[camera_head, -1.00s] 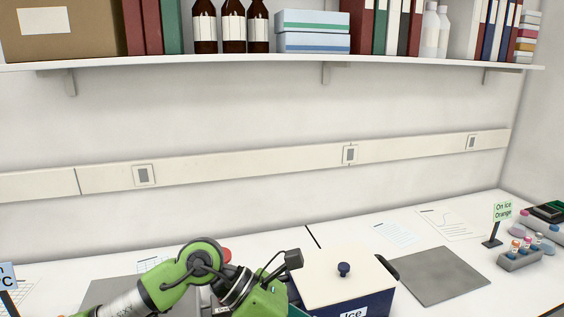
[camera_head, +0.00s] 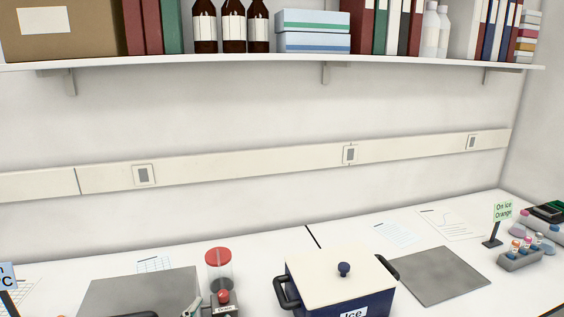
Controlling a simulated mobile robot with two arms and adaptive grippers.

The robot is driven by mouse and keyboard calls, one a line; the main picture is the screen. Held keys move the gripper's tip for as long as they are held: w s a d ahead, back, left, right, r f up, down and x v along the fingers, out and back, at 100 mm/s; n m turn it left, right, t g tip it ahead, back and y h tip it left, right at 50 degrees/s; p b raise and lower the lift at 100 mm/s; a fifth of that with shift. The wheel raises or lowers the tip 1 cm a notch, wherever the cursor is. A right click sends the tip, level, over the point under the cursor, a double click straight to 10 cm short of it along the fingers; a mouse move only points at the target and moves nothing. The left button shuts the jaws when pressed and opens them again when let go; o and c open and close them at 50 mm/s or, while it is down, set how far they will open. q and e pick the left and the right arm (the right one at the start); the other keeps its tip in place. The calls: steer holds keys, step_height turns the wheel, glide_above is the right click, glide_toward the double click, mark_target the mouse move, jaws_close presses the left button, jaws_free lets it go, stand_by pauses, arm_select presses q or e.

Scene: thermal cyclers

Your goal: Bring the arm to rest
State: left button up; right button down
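Neither of my grippers can be made out in the head view. A small pale green and dark piece shows at the bottom edge, left of the red-topped jar, and I cannot tell what it is. The blue ice box (camera_head: 343,285) stands on the bench with its cream lid on and a dark knob on top. Its black side handles show, and its front is cut off by the bottom edge.
Grey mats (camera_head: 438,275) lie on both sides. A tube rack (camera_head: 519,261) and an "On ice Orange" sign (camera_head: 502,213) stand at right. A loaded shelf (camera_head: 290,62) runs above.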

arm_select(q)
steer(key=s+a+f+n+g, duration=0.3)
steer(key=s+f+g, duration=0.3)
steer(key=s+f, duration=0.55)
steer(key=s+a+f+n+g, duration=0.2)
steer(key=s+f+g, duration=0.55)
steer(key=s, duration=0.65)
step_height(320, 180, down, 34)
steer(key=s+b, duration=0.3)
steer(key=b, duration=0.3)
steer(key=s+a+f+g+y+b, duration=0.1)
steer(key=s+a+f+b, duration=0.2)
steer(key=s+f, duration=1.3)
step_height(320, 180, down, 4)
steer(key=shift+s+a+f+b, duration=0.1)
steer(key=shift+s+a+b, duration=0.1)
steer(key=shift+b, duration=0.3)
